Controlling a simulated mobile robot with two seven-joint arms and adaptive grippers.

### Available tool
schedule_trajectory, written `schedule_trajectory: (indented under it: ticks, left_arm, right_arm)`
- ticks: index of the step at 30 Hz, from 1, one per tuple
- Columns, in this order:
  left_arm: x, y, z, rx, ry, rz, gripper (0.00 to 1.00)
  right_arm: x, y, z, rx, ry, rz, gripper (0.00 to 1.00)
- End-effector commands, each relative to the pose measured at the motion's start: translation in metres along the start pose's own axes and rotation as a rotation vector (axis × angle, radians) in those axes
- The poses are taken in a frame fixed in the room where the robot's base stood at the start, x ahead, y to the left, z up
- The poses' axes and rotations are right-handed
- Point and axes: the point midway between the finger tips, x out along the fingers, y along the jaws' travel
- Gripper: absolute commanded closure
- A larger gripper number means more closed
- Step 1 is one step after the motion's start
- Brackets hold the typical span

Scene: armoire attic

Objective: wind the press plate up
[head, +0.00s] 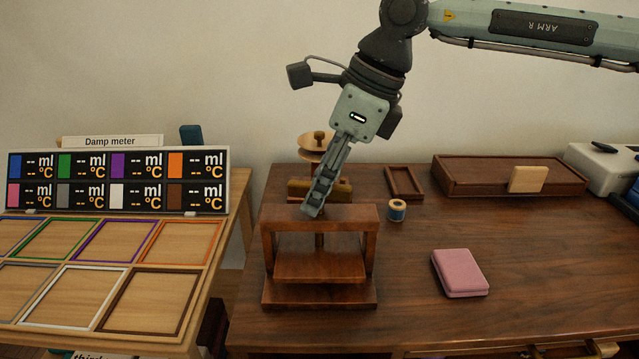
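The wooden press (368,245) stands at the near left of the dark desk. Its plate (320,266) sits level inside the frame, below the top beam and above the base (320,293). Part of a screw shows between beam and plate. A brown and brass-coloured bar (342,189) shows just above the top beam, partly hidden by my gripper; I cannot tell how it joins the screw. My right gripper (312,210) points down at the press top, in front of the bar. Its fingers are seen edge-on, so their opening and any contact are unclear. My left gripper is not in view.
A round wooden stand (317,142) is behind the press. To the right are a small tray (404,182), a thread spool (397,210), a pink box (460,273) and a long brown box (480,176). The damp meter (117,180) is left.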

Motion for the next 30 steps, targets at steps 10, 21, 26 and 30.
schedule_trajectory:
  ticks: [10,21,26,30]
  left_arm:
    - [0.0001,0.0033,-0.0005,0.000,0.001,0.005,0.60]
    - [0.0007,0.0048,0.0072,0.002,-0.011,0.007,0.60]
    - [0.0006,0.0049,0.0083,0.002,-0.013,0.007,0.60]
    - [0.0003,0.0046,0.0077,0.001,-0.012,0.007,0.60]
  right_arm:
    - [0.0003,0.0001,-0.0001,0.000,0.000,0.000,0.83]
    - [0.0001,0.0001,-0.0002,-0.003,0.000,0.002,1.00]
    - [0.0003,0.0000,-0.0002,-0.027,0.001,0.013,1.00]
    - [0.0006,0.0000,-0.0001,-0.084,0.000,0.038,1.00]
